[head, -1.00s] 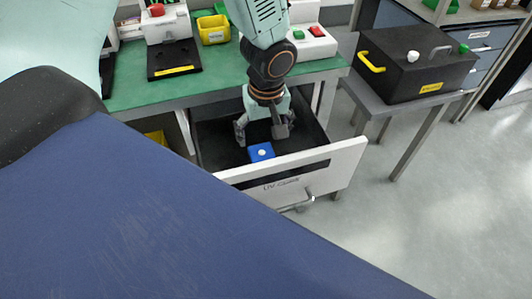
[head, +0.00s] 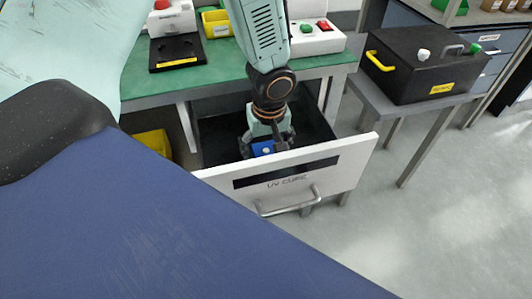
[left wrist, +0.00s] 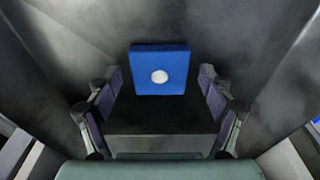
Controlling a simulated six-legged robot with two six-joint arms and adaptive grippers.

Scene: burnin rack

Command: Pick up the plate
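The plate is a blue square with a white round knob at its middle. It lies in the dark open drawer, and part of it shows in the head view (head: 262,149). In the left wrist view the plate (left wrist: 160,59) is ahead of the fingers, near the middle. My left gripper (head: 266,142) reaches down into the drawer above the plate. In the left wrist view its fingers (left wrist: 160,100) are spread on either side with nothing between them. The drawer front hides the lower part of the scene. My right gripper does not show.
The white drawer front (head: 345,172), marked UV CURE, stands out from under the green bench (head: 225,77). A black box (head: 415,72) with a yellow handle sits on a grey side table at right. A yellow bin (head: 152,143) is beside the drawer.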

